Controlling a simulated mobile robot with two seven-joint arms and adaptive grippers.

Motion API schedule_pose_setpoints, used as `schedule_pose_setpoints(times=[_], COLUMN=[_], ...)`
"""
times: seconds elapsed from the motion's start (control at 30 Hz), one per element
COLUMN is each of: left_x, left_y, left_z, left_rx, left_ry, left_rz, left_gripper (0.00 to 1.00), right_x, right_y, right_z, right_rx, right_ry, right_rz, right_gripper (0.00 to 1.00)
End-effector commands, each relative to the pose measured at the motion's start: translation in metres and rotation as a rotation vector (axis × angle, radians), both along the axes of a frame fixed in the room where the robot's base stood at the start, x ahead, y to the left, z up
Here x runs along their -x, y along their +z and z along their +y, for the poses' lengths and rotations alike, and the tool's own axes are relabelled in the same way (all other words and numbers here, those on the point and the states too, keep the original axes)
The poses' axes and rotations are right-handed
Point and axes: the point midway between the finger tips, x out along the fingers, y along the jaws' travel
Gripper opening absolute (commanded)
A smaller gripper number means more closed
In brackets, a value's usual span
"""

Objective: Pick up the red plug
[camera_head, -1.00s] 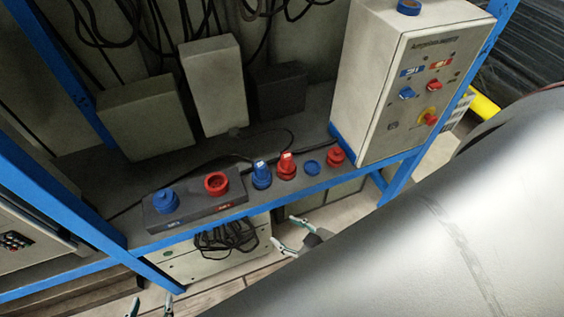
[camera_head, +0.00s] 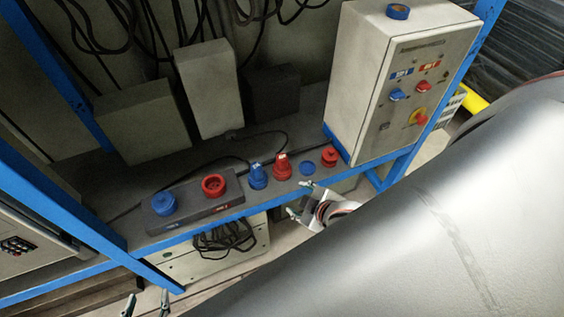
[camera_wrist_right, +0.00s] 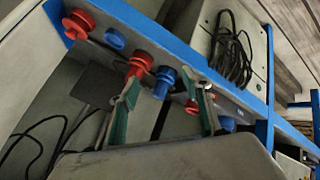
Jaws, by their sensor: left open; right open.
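The red plug (camera_head: 282,170) stands on the grey shelf, just right of the blue plug (camera_head: 257,177). In the right wrist view the red plug (camera_wrist_right: 139,64) is beyond the left fingertip, and the blue plug (camera_wrist_right: 163,82) shows between the fingers. My right gripper (camera_head: 300,198) is open and empty, in front of the shelf's blue front edge, close to the red plug; it also shows in the right wrist view (camera_wrist_right: 168,88). My left gripper (camera_head: 147,301) is open and empty at the bottom left, low and away from the plugs.
A dark block with a blue socket (camera_head: 164,203) and a red socket (camera_head: 214,184) lies left of the plugs. A blue cap (camera_head: 307,168) and a red cap (camera_head: 329,156) are to the right, before a control box (camera_head: 375,110). The blue shelf beam (camera_head: 190,233) runs along the front.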

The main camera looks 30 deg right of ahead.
Motion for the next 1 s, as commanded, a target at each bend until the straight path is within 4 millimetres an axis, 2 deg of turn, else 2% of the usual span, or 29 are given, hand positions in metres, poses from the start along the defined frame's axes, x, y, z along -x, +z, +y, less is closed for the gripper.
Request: schedule_pose_setpoints(times=[0.03,0.1,0.2,0.4,0.5,0.6,0.77,0.87,1.0], left_x=[-0.001,-0.001,-0.002,-0.002,-0.002,-0.002,-0.001,-0.001,-0.001], left_y=[0.007,0.011,0.015,0.016,0.016,0.015,0.014,0.014,0.014], left_z=[0.0,0.0,0.0,0.0,0.0,0.0,0.0,0.0,0.0], left_rx=[0.0,0.0,0.0,0.001,0.001,0.0,0.0,-0.001,-0.001], left_ry=[0.001,0.0,0.0,0.0,0.0,0.0,0.0,0.0,0.0], left_rz=[-0.002,-0.004,-0.005,-0.006,-0.006,-0.005,-0.003,-0.002,-0.002], left_gripper=[0.49,0.49,0.49,0.49,0.49,0.49,0.49,0.49,0.49], right_x=[-0.009,-0.02,-0.043,-0.077,-0.089,-0.099,-0.116,-0.129,-0.149], right_y=[0.021,0.04,0.052,0.042,0.032,0.022,0.009,0.006,0.011], right_z=[-0.003,0.001,0.029,0.093,0.113,0.12,0.103,0.077,0.029], right_rx=[0.056,0.138,0.238,0.368,0.433,0.496,0.593,0.64,0.677], right_ry=[0.033,0.115,0.319,0.754,0.956,1.142,1.394,1.52,1.652], right_rz=[0.011,0.044,0.083,0.124,0.148,0.185,0.267,0.333,0.426], right_gripper=[0.48,0.48,0.48,0.48,0.48,0.48,0.48,0.48,0.48])
